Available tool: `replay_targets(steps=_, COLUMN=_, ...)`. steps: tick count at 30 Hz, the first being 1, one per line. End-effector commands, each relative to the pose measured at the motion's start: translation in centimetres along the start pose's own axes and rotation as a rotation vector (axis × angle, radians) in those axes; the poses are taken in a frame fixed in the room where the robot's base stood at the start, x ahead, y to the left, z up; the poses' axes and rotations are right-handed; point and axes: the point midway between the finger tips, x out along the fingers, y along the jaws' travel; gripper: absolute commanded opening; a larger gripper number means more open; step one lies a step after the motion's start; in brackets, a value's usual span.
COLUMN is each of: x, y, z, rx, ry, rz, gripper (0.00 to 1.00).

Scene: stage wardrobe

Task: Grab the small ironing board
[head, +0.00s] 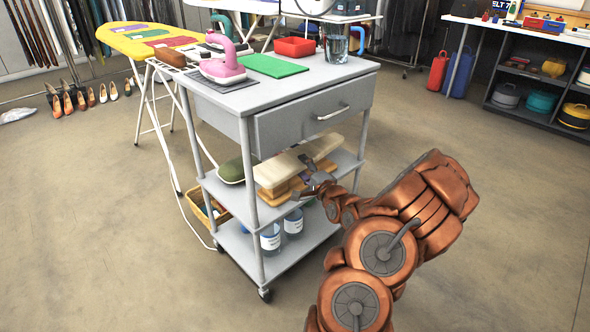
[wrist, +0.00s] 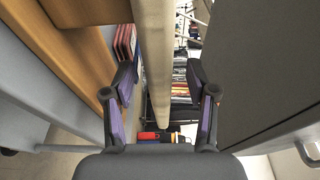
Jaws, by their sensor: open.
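The small ironing board (head: 282,167), a cream padded board on a light wooden base (head: 275,193), lies on the middle shelf of the grey cart. My gripper (head: 305,178) is at the shelf's front right side, close to the board, and partly covers it. In the wrist view my gripper (wrist: 160,78) is open, and the cream padded top (wrist: 153,55) runs between its two fingers, nearer the left one. The wooden base (wrist: 88,55) is left of the left finger. I cannot tell whether either finger touches the board.
The cart's drawer (head: 310,117) sits just above the shelf. A dark green cushion (head: 232,171) lies left of the board. Jars (head: 270,238) stand on the bottom shelf. A pink iron (head: 222,68) and a glass (head: 336,48) stand on top. The floor at right is clear.

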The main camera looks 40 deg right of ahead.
Motion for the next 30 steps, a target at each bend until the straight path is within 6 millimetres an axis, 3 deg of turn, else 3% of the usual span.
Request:
replay_targets(steps=19, x=4.9, y=0.3, z=0.1, rx=-0.003, ry=0.004, rz=0.000, gripper=0.57)
replay_targets(steps=30, x=5.5, y=0.1, z=0.0, rx=0.000, ry=0.006, rz=-0.001, gripper=0.57)
